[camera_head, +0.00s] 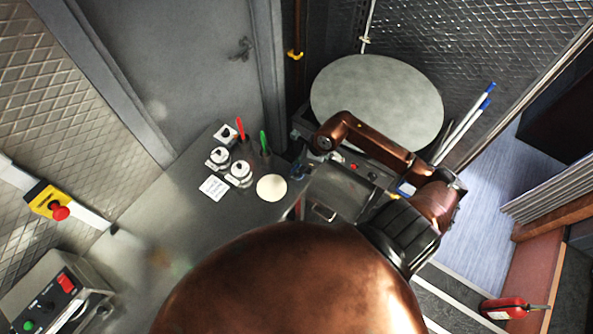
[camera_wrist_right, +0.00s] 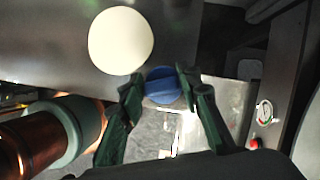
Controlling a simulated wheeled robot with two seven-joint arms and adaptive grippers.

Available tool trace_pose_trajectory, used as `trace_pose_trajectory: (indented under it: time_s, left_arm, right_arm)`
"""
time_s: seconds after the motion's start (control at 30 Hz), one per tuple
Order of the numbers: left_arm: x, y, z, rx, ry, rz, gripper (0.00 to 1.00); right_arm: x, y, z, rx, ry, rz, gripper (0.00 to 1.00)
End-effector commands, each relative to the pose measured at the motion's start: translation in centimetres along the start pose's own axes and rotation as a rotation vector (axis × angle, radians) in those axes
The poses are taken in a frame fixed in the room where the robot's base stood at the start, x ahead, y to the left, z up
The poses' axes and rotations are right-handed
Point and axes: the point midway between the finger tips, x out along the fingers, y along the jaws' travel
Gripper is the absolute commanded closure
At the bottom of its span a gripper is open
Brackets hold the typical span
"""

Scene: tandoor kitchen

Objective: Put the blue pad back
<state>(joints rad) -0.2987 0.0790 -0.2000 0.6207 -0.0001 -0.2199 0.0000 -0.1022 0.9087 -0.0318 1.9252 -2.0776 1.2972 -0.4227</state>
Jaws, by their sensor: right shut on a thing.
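The blue pad (camera_wrist_right: 163,86) is between the fingertips of my right gripper (camera_wrist_right: 162,84) in the right wrist view. The dark green fingers are shut on its two sides. In the camera_head view my right gripper (camera_head: 300,170) is small and partly hidden at the right edge of the grey counter, just right of a cream round disc (camera_head: 271,187). The disc also shows in the right wrist view (camera_wrist_right: 120,41), close beyond the fingertips and apart from the pad in the picture. My left gripper is in neither view.
White-lidded jars (camera_head: 238,173) and holders with a red-handled (camera_head: 240,128) and a green-handled tool (camera_head: 263,140) stand left of the disc. A white card (camera_head: 214,188) lies near them. A large pale round top (camera_head: 375,100) stands behind. The counter's front left is mostly clear.

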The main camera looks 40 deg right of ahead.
Motion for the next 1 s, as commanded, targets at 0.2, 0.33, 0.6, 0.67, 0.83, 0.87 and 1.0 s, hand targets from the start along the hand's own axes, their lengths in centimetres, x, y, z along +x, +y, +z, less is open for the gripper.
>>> trace_pose_trajectory:
  time_s: [0.2,0.33,0.6,0.67,0.83,0.87,1.0]
  left_arm:
    - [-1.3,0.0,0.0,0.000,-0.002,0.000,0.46]
    - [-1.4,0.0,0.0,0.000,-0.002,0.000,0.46]
    - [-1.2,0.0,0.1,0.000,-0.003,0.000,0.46]
    - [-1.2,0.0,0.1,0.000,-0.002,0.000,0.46]
    - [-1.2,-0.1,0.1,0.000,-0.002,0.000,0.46]
    - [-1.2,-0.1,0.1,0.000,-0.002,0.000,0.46]
    - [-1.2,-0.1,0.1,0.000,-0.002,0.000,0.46]
  right_arm:
    - [2.4,-0.3,-0.9,0.006,-0.001,0.004,0.95]
    - [3.2,-0.3,-1.2,0.002,-0.001,0.001,0.95]
    - [3.4,-0.4,-1.3,0.000,0.000,0.000,0.95]
    - [3.5,-0.3,-1.4,0.000,0.000,0.000,0.66]
    - [3.4,-0.3,-1.3,0.001,0.000,0.000,0.55]
    - [3.4,-0.3,-1.3,0.001,0.000,0.001,0.53]
    - [3.4,-0.3,-1.3,0.001,0.000,0.001,0.50]
